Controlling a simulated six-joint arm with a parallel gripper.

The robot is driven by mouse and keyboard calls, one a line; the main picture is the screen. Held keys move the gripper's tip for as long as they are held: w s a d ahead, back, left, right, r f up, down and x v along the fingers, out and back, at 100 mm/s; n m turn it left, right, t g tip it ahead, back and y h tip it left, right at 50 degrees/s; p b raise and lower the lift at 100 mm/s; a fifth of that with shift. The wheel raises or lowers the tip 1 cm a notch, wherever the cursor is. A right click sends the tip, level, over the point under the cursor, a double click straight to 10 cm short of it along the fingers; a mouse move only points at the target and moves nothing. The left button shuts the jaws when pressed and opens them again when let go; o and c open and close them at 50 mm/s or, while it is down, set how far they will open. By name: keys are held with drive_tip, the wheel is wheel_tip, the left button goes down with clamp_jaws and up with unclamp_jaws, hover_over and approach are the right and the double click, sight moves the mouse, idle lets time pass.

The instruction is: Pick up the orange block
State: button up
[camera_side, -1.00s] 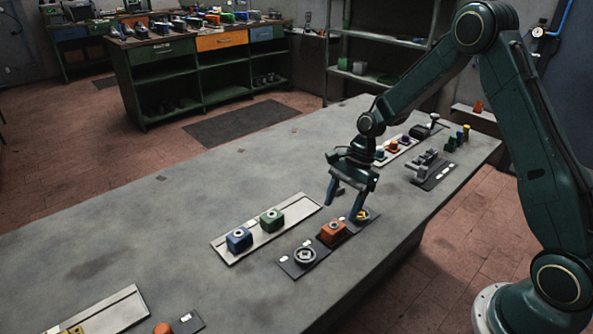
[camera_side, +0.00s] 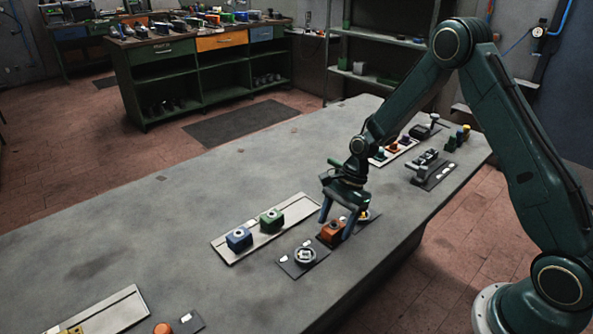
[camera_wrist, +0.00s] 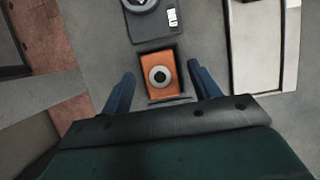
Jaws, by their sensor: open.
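The orange block (camera_side: 331,232) sits on the bench, in a dark-edged spot between two dark plates. In the wrist view the orange block (camera_wrist: 158,76) has a pale ring with a dark centre on its top. My gripper (camera_side: 335,228) is open just above the block, with one finger to its left and the other at its right. In the wrist view my gripper's fingertips (camera_wrist: 160,76) flank the block, with gaps on both sides. Part of the block is hidden behind a finger in the side view.
A dark plate with a round metal fixture (camera_side: 305,255) lies close by. More fixtures stand farther along the bench. The bench's left middle is clear.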

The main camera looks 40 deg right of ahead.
sight(335, 225)
drive_tip(key=shift+c, duration=0.2)
drive_tip(key=c, duration=1.2)
drive_tip(key=shift+o, duration=0.2)
drive_tip(key=shift+r, duration=0.1)
wheel_tip(335, 225, up, 20)
idle(0.5)
